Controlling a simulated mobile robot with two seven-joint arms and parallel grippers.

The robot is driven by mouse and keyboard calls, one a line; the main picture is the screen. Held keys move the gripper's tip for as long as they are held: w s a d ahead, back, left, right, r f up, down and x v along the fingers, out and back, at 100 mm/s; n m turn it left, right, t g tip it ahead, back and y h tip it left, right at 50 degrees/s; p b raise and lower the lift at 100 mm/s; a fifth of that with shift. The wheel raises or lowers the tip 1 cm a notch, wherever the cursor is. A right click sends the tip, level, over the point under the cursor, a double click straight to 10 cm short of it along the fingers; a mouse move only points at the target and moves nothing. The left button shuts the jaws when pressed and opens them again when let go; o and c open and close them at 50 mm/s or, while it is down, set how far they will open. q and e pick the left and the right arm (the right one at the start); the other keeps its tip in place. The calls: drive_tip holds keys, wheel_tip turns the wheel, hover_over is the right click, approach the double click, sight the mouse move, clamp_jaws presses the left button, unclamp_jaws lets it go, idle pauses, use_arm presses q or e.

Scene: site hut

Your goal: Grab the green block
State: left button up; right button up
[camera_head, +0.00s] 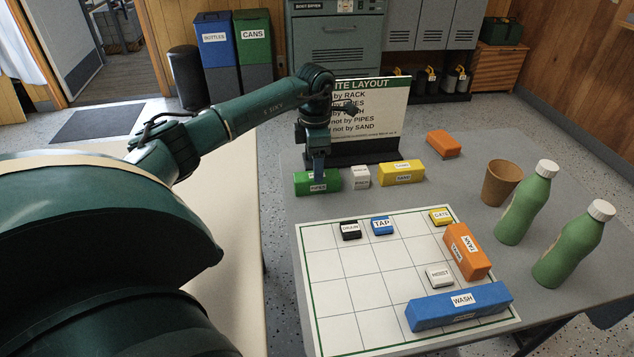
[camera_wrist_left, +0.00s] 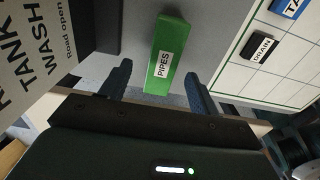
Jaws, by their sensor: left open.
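The green block (camera_head: 305,184), labelled PIPES in the left wrist view (camera_wrist_left: 167,55), lies on the grey table beside the white grid board, in front of the sign. My left gripper (camera_head: 318,170) is above it, pointing down. In the left wrist view the two fingers (camera_wrist_left: 157,85) are apart, with the near end of the green block between their tips. I cannot tell whether either finger touches it. In the head view the gripper hides part of the block. My right gripper is in neither view.
A small white block (camera_head: 362,177) and a yellow block (camera_head: 401,173) lie right of the green block. The SITE LAYOUT sign (camera_head: 372,112) stands close behind. The grid board (camera_head: 330,297) holds several labelled blocks. A brown cup (camera_head: 501,183) and two green bottles (camera_head: 527,205) stand at the right.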

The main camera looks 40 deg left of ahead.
use_arm(q)
drive_tip(key=f, duration=0.5)
drive_tip(key=shift+d+f, duration=0.15)
drive_tip(key=shift+d, duration=0.05)
drive_tip(key=c, duration=1.1)
drive_tip(key=shift+c, duration=0.2)
